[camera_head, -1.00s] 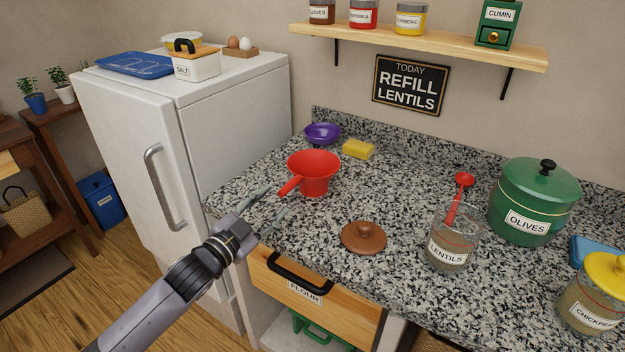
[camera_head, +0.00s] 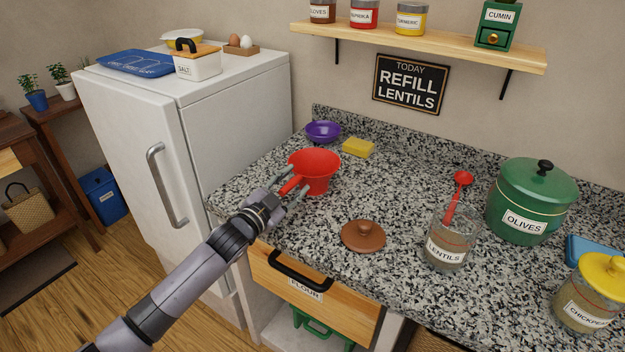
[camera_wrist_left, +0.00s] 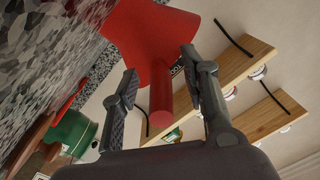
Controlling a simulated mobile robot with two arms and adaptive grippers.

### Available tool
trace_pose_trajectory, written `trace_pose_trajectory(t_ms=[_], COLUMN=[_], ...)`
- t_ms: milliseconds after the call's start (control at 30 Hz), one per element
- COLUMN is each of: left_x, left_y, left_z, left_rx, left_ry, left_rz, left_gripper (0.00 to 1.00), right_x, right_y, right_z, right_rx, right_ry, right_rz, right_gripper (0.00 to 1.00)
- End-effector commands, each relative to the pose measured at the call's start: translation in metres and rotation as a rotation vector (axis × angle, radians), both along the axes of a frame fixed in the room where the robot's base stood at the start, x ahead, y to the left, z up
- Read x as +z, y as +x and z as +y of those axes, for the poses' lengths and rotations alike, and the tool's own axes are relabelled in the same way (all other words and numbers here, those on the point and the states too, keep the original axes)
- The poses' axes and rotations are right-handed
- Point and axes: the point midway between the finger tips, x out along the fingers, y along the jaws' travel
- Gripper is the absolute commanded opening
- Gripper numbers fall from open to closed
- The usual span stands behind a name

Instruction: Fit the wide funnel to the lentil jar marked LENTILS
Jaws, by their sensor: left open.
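The wide red funnel (camera_head: 316,172) stands on the speckled counter near its left end, its handle pointing toward the front left. My left gripper (camera_head: 286,194) is open at the handle. In the left wrist view the red handle (camera_wrist_left: 161,92) lies between the two open fingers (camera_wrist_left: 160,85), with gaps on both sides. A brown lid (camera_head: 363,236) lies on the counter between funnel and jar. My right gripper is not in view.
A green OLIVES pot (camera_head: 532,205) and a yellow-lidded chickpea jar (camera_head: 592,300) stand right of the lentil jar. A purple bowl (camera_head: 322,131) and yellow sponge (camera_head: 358,147) sit behind the funnel. The counter between sponge and lentil jar is clear.

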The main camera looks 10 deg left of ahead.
Motion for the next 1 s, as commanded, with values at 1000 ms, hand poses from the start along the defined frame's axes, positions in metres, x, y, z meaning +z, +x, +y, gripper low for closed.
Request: trace_pose_trajectory(t_ms=[1000], left_x=[0.0008], left_y=[-0.0003], left_z=[0.0006], left_rx=[0.000], left_ry=[0.001], left_rz=[-0.002], left_gripper=[0.00], right_x=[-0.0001], right_y=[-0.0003], right_z=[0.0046], right_rx=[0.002], right_ry=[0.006], right_rz=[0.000], right_gripper=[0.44])
